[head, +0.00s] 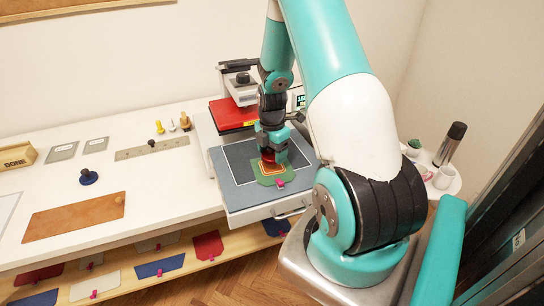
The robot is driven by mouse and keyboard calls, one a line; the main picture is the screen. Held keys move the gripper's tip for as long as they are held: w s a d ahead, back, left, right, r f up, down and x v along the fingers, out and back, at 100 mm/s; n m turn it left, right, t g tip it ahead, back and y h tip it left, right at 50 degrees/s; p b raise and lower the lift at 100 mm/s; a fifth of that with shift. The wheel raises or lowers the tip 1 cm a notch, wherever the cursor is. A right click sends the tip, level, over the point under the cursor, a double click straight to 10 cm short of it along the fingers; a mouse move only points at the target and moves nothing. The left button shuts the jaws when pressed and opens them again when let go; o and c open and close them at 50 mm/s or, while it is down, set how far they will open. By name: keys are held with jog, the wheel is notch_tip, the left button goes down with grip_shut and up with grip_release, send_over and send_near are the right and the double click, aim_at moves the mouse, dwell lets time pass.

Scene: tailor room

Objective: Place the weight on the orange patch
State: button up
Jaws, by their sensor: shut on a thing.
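The orange patch (268,169) lies on a green piece of cloth (264,181) on the grey plate of the press. Only part of its outline shows. My gripper (268,155) points down right above the patch. It is shut on a small dark thing, likely the weight, mostly hidden by the fingers. I cannot tell whether the held thing touches the patch. A pink tab (280,183) sits at the green cloth's front edge.
The heat press has a red upper plate (232,114) behind my gripper and a grey lower plate (226,180). On the white table are a brown board (75,218), a dark blue knobbed piece (88,178) and a "DONE" box (18,156). Cloths lie on a lower shelf.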

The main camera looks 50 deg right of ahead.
aim_at(272, 153)
jog(key=shift+f, duration=1.45)
jog(key=shift+f, duration=0.2)
jog(key=o, duration=1.2)
jog(key=shift+c, duration=0.2)
jog(key=shift+r, duration=0.15)
